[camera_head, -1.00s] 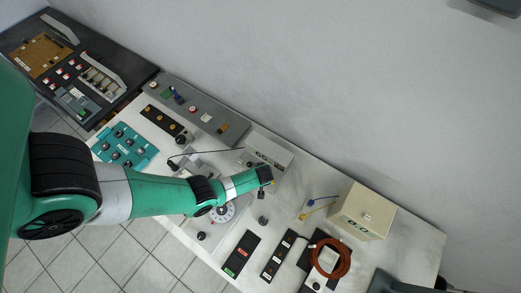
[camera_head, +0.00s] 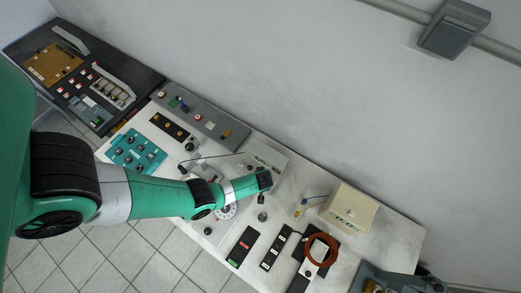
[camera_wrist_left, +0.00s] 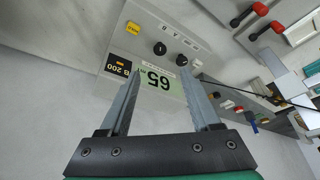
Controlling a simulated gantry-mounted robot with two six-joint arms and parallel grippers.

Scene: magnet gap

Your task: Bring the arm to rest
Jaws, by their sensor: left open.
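My left arm reaches in from the left in the head view, over the white bench (camera_head: 385,240). Its gripper (camera_head: 265,180) is above the bench beside a light grey meter box (camera_head: 268,155). In the left wrist view the two fingers of the left gripper (camera_wrist_left: 162,75) stand apart with nothing between them. Beyond them is the meter, whose green display (camera_wrist_left: 160,83) reads 65 upside down. Whether the fingers touch the meter cannot be told. My right gripper is not seen.
A teal panel (camera_head: 137,151) and a grey console (camera_head: 203,115) are to the left. The wall runs behind the bench.

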